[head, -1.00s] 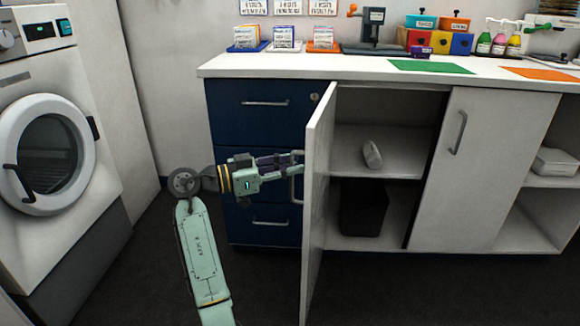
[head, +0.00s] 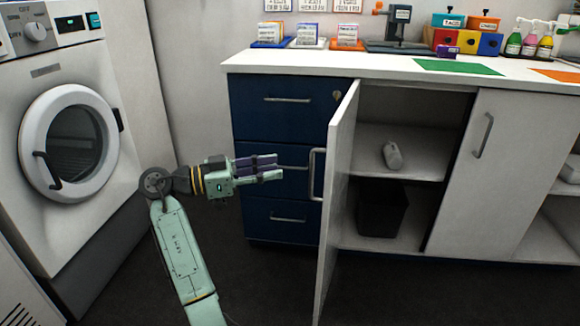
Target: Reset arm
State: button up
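My gripper (head: 279,167) is in the head view, left of the open cabinet door, in front of the blue drawers. It points right, with its two fingers side by side and a narrow gap between their tips. It holds nothing that I can see. The cabinet door (head: 338,200) stands open toward me. Its handle (head: 317,174) is to the right of the fingertips, and the gripper appears apart from it. My arm (head: 177,250) comes up from the bottom of the view and bends right at the elbow.
The open cabinet holds a white bottle (head: 392,155) on its shelf and a black bin (head: 381,210) below. Blue drawers (head: 277,110) stand behind my gripper. A washer (head: 68,140) is at the left. The worktop (head: 380,68) carries containers and bottles. Dark floor around my arm is clear.

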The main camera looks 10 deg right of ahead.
jog(key=shift+s+a, duration=0.15)
jog(key=shift+a, duration=0.8)
